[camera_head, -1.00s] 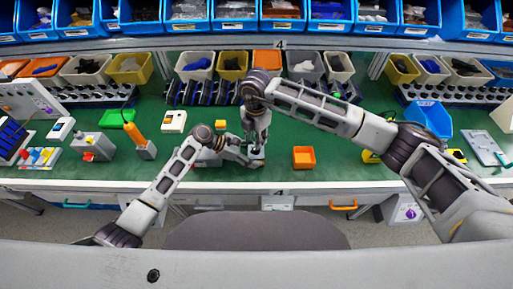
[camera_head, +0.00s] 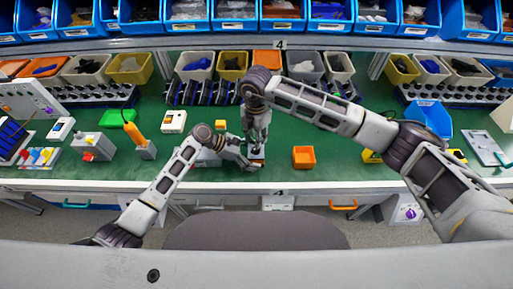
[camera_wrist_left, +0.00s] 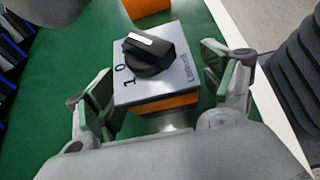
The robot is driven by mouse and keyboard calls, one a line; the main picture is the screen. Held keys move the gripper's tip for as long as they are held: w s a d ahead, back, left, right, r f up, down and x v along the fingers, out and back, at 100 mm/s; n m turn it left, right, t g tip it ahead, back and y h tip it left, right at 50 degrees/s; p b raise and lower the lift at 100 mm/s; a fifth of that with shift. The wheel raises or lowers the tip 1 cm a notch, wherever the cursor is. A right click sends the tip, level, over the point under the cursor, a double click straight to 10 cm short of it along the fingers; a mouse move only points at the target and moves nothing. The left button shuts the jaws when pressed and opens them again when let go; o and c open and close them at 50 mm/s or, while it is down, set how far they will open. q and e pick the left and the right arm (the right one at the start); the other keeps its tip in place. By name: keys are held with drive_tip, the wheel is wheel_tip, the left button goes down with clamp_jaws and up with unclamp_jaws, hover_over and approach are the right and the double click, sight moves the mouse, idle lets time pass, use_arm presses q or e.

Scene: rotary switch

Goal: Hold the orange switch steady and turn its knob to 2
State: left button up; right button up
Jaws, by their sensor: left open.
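The orange switch (camera_wrist_left: 165,104) sits upright, with a grey top plate and orange body. Its black knob (camera_wrist_left: 149,55) has a white mark at its upper-left end; the labels 1 and 0 show on the left, and I cannot see a 2. My left gripper (camera_wrist_left: 160,66) is open, one finger on each side of the switch, with gaps visible. In the head view my left gripper (camera_head: 246,162) reaches the switch from the left. My right gripper (camera_head: 257,146) points down just above or beside the switch, which it largely hides; its finger opening is too small to tell.
An orange-handled tool (camera_head: 136,133) stands farther left. The table's front edge is close.

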use_arm(q)
drive_tip(key=shift+a, duration=0.1)
drive_tip(key=v, duration=1.1)
drive_tip(key=shift+a+r, duration=0.3)
